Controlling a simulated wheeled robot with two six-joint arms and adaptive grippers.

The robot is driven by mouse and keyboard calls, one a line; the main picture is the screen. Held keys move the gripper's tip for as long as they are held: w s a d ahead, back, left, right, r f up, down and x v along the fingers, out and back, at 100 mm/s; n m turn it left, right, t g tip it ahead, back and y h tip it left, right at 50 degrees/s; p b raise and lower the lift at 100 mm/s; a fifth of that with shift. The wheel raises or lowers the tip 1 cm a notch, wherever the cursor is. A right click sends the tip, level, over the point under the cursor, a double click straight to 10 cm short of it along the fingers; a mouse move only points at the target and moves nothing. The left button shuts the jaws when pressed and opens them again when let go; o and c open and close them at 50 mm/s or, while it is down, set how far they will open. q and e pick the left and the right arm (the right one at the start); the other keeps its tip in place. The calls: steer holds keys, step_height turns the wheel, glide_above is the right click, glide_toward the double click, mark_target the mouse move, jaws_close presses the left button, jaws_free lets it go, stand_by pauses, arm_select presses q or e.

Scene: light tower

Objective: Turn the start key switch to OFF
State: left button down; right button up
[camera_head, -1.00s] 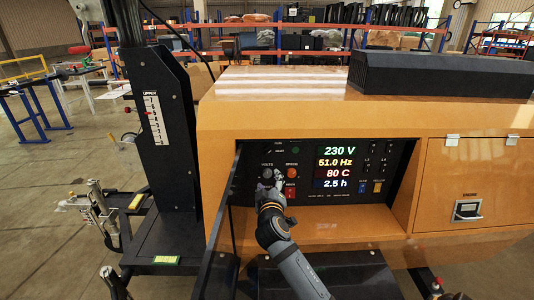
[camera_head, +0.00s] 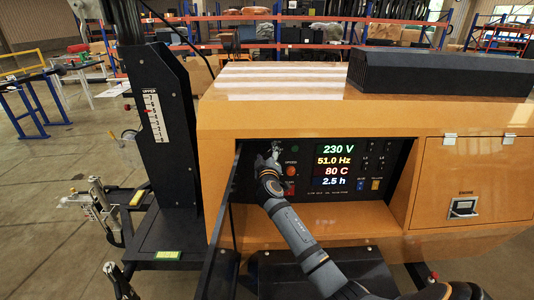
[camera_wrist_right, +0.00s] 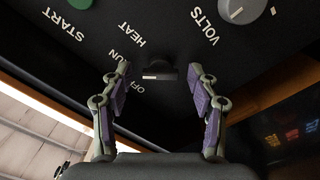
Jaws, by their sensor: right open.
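The start key switch (camera_wrist_right: 160,72) is a small black grip with a white mark, on the dark control panel (camera_head: 325,190). It shows in the right wrist view beside the printed labels HEAT, RUN and OFF. I cannot clearly tell which label it points to. My right gripper (camera_head: 275,148) is at the panel's upper left and hides the switch in the head view. In the right wrist view its two fingers stand open on either side of the switch, with a visible gap on each side.
A grey VOLTS knob (camera_wrist_right: 242,8) and a green START button (camera_wrist_right: 78,3) sit near the switch. The orange housing (camera_head: 300,120) overhangs the recessed panel. A black mast (camera_head: 160,125) stands at left.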

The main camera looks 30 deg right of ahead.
arm_select(q)
steer(key=shift+s, duration=0.2)
arm_select(e)
steer(key=shift+f, duration=0.1)
steer(key=shift+c, duration=0.9)
steer(key=c, duration=1)
arm_select(q)
steer(key=shift+s, duration=0.25)
arm_select(e)
steer(key=shift+n, duration=0.3)
steer(key=n+p, duration=0.1)
steer(key=n, duration=0.3)
steer(key=shift+p, duration=0.35)
arm_select(q)
steer(key=shift+r+p, duration=0.7)
steer(key=shift+r, duration=0.85)
arm_select(e)
steer(key=shift+n, duration=2.2)
